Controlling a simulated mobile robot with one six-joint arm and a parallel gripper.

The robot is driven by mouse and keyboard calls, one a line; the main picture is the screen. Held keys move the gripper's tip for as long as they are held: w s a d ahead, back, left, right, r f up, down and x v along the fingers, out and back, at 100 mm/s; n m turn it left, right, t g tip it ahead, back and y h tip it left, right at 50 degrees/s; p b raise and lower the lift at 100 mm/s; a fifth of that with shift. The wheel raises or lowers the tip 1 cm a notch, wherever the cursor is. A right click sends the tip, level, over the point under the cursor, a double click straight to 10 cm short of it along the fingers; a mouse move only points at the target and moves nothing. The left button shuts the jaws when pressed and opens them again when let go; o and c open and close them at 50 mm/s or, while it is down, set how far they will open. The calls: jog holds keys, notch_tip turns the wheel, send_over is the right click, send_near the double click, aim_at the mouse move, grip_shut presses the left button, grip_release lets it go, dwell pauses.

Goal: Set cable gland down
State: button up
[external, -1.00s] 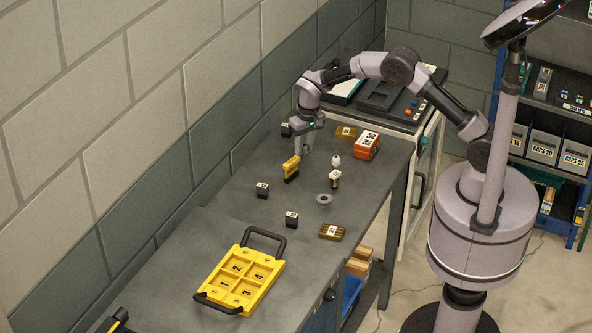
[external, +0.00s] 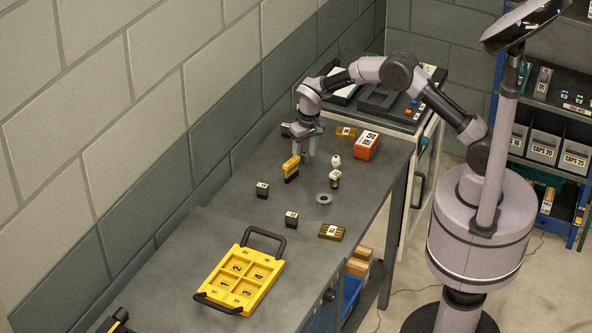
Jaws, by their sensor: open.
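My gripper (external: 308,153) points down over the far part of the grey bench, open, with its two fingers apart. No thing is visible between the fingers. A yellow and black block (external: 291,169) stands just left of and in front of the fingers; I cannot tell whether they touch. I cannot tell for certain which small part is the cable gland. A small whitish rounded piece (external: 336,161) and a small pale-topped labelled block (external: 334,180) stand to the right of the gripper. A flat grey ring (external: 324,199) lies nearer the camera.
A yellow tray (external: 262,297) with numbered compartments and black handles lies nearer on the bench (external: 190,258). An orange box (external: 367,146), a brass-coloured block (external: 331,232) and small black blocks (external: 262,190) stand around. A block wall borders the left side.

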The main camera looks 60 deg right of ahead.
jog(key=s+a+r+t+p, duration=0.1)
jog(key=s+r, duration=0.3)
jog(key=r, duration=0.5)
jog(key=s+a+r+y+p, duration=0.1)
jog(key=s+r, duration=0.3)
jog(key=r, duration=0.4)
jog(key=s+a+r+t+p, duration=0.1)
jog(key=s+r, duration=0.3)
jog(key=r, duration=0.5)
jog(key=s+a+r+t, duration=0.1)
jog(key=s, duration=1.1)
jog(key=s+a+r+n+t+y, duration=0.1)
jog(key=s+a, duration=0.1)
jog(key=s, duration=1.1)
jog(key=shift+r+t+y, duration=0.15)
jog(key=shift+t+y, duration=0.15)
jog(key=shift+s+f+b, duration=0.1)
jog(key=shift+f+b, duration=1.85)
jog(key=shift+b, duration=0.05)
dwell(0.6)
